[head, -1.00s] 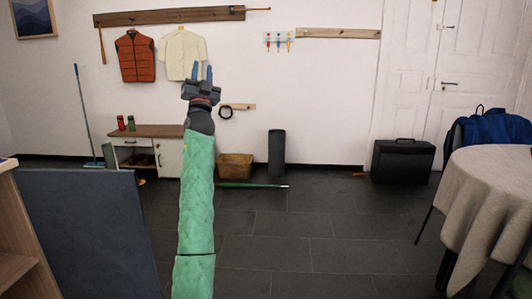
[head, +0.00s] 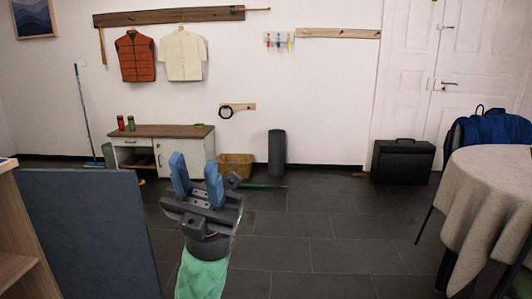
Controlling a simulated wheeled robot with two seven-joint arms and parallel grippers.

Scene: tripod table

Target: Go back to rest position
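My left gripper (head: 196,180) is raised in the lower middle of the head view. Its two blue fingers point up and stand apart, with nothing between them. It is open and empty. Its green-sleeved arm (head: 202,278) comes in from the bottom edge. The gripper covers part of the floor and the view toward the low cabinet and basket. My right gripper is not in view.
A blue-grey panel (head: 85,235) stands at left beside a wooden shelf unit (head: 20,230). A cabinet (head: 135,155), a basket (head: 238,160) and a dark cylinder (head: 277,153) line the wall. A cloth-covered table (head: 490,190) is at right. The middle floor (head: 330,230) is clear.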

